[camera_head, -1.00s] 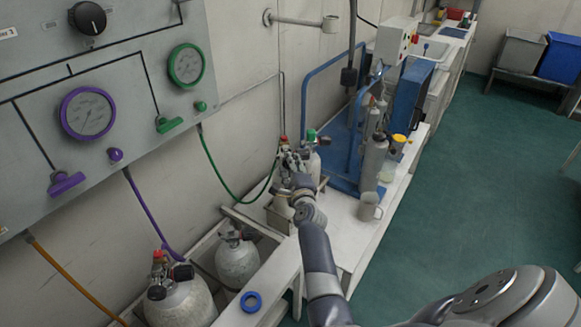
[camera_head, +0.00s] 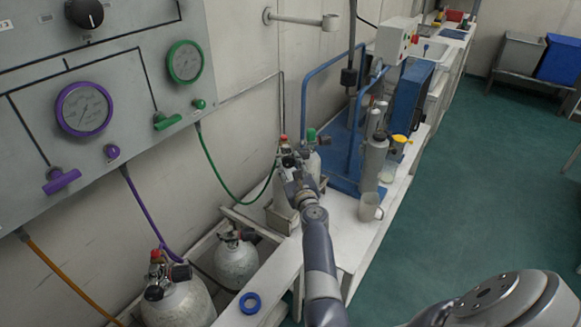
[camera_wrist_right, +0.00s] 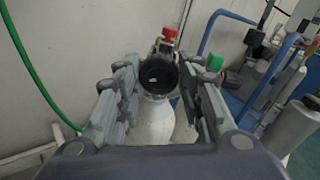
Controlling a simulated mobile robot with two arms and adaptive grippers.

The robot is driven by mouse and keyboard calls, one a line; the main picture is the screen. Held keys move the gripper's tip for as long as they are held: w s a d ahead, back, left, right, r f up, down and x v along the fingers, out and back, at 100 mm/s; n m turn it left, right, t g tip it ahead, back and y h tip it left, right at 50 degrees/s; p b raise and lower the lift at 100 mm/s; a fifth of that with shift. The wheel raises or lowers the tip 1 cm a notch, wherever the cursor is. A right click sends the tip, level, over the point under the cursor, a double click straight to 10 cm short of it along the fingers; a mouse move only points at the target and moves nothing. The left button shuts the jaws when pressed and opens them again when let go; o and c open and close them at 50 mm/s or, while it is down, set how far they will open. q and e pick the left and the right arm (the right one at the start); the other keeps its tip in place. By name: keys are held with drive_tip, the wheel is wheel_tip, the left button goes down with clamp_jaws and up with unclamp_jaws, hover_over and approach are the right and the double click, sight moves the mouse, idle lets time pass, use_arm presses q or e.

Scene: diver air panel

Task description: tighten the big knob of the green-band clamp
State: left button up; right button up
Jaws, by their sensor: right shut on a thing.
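My right gripper (camera_head: 288,164) is at the top of a gas cylinder beside the end of the green hose (camera_head: 218,175). In the right wrist view, the fingers of my right gripper (camera_wrist_right: 158,78) are on both sides of a round black knob (camera_wrist_right: 158,74) and shut on it. The white cylinder (camera_wrist_right: 152,122) stands below the knob, with a red-topped valve (camera_wrist_right: 168,36) behind it. I cannot make out a green band on the clamp; the fingers hide part of it. My left gripper is not in view.
A cylinder with a green cap (camera_wrist_right: 214,63) stands close on the right. Blue rails (camera_head: 318,72) and a grey cylinder (camera_head: 374,160) are beyond it. A mug (camera_head: 369,207) is near the bench edge. Two cylinders (camera_head: 237,262) stand lower left, by a blue ring (camera_head: 250,303).

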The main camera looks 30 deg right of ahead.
drive_tip(key=m, duration=0.4)
drive_tip(key=shift+f, duration=0.15)
idle(0.4)
drive_tip(key=o, duration=1.1)
drive_tip(key=shift+c, duration=0.2)
